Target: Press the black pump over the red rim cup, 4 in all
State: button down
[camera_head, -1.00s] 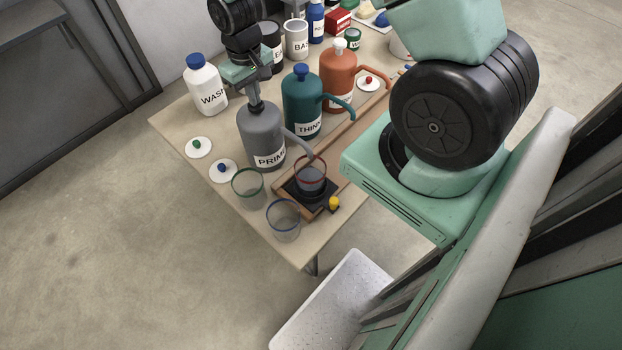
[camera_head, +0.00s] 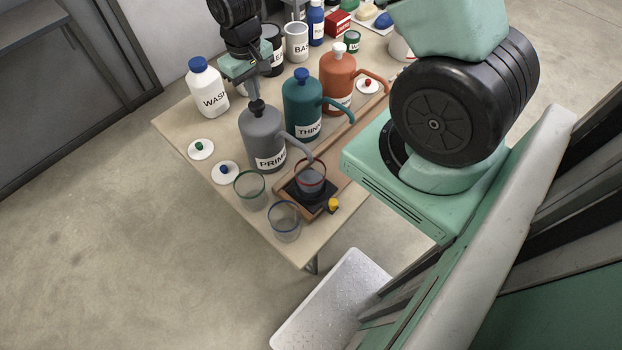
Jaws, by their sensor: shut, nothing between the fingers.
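The grey PRIMER bottle (camera_head: 262,138) stands near the table's left front part, with a black pump head (camera_head: 257,105) on top. Its grey spout (camera_head: 297,143) reaches right, over the red rim cup (camera_head: 311,180). That clear cup stands on a black pad in a wooden tray and holds some grey liquid. My gripper (camera_head: 254,94) is shut and empty, pointing down directly above the black pump head. Whether the fingertips touch the pump head is hard to tell.
A teal THINNER bottle (camera_head: 302,105) and an orange bottle (camera_head: 338,78) stand close right of the grey one. A green rim cup (camera_head: 250,191) and a blue rim cup (camera_head: 284,222) stand in front. A white WASH bottle (camera_head: 208,88) is at left.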

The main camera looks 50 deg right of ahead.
dwell(0.4)
notch_tip(320, 180, up, 6)
jog(key=p, duration=0.4)
dwell(0.6)
jog(key=s+a+r+n+y+b, duration=0.1)
jog(key=s+a+r+n+b, duration=0.1)
jog(key=s+a+b, duration=0.4)
jog(key=s+a+r+n+b, duration=0.15)
jog(key=s+a, duration=0.25)
jog(key=a, duration=0.5)
jog(key=s+a+n+b, duration=0.4)
jog(key=s+b, duration=0.2)
jog(key=s, duration=0.7)
jog(key=shift+s, duration=0.4)
